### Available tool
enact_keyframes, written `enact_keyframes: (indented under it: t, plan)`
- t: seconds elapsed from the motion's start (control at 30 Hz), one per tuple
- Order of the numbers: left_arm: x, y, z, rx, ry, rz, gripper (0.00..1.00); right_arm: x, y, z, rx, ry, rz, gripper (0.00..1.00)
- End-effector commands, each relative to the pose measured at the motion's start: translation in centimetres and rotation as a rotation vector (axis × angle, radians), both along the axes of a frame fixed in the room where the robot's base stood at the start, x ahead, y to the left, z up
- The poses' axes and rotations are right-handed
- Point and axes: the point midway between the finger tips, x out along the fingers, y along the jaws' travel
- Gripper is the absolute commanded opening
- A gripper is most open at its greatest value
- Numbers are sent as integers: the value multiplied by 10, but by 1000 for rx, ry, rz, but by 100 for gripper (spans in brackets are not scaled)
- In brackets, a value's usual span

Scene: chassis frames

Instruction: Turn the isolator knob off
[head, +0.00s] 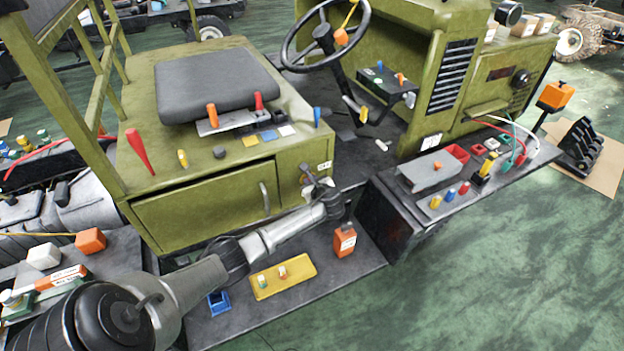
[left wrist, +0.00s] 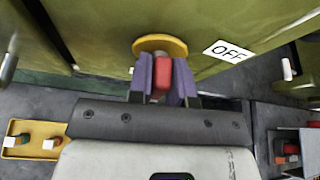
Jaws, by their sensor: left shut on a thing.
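The isolator knob is a red handle (left wrist: 162,78) on a round yellow disc (left wrist: 160,45), mounted on the olive-green cabinet face. A white OFF label (left wrist: 228,52) is beside the disc to the right in the left wrist view. My left gripper (left wrist: 162,80) is shut on the red handle, with a purple finger pad on each side of it. In the head view, my left gripper (head: 309,181) reaches the right end of the cabinet front (head: 205,207), near the small label (head: 324,166). There the gripper mostly hides the knob. My right gripper is not in view.
Below my left arm, a platform holds an orange bottle (head: 344,241), a yellow tray (head: 283,277) and a blue bin (head: 218,303). A dark bench (head: 402,212) with coloured parts stands to the right. The green floor at lower right is clear.

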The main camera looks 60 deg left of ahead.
Motion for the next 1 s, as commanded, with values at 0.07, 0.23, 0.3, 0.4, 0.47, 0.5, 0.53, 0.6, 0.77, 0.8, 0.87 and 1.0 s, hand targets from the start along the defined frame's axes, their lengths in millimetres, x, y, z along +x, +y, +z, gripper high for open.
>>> enact_keyframes:
  t: [0.07,0.23,0.3,0.4,0.47,0.5,0.53,0.6,0.77,0.8,0.87,1.0]
  plan:
    - [-2,0,4,-9,-66,0,0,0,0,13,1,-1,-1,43]
    - [-4,0,1,-25,-229,0,0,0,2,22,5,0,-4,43]
    - [-5,0,0,-31,-295,0,0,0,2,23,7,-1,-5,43]
    - [-6,1,-2,-41,-392,0,0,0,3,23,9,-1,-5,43]
    - [-7,1,-3,-47,-448,-1,0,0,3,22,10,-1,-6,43]
    - [-7,1,-4,-51,-487,0,0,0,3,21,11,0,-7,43]
    - [-8,1,-4,-53,-515,-1,0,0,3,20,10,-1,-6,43]
    - [-8,1,-6,-60,-582,0,0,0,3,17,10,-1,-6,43]
    - [-10,1,-10,-75,-734,-1,0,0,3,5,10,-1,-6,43]
    - [-10,1,-11,-80,-772,0,0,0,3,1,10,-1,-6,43]
    - [-10,1,-12,-86,-828,-1,0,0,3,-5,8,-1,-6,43]
    - [-11,1,-15,-99,-959,-1,0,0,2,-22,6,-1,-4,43]
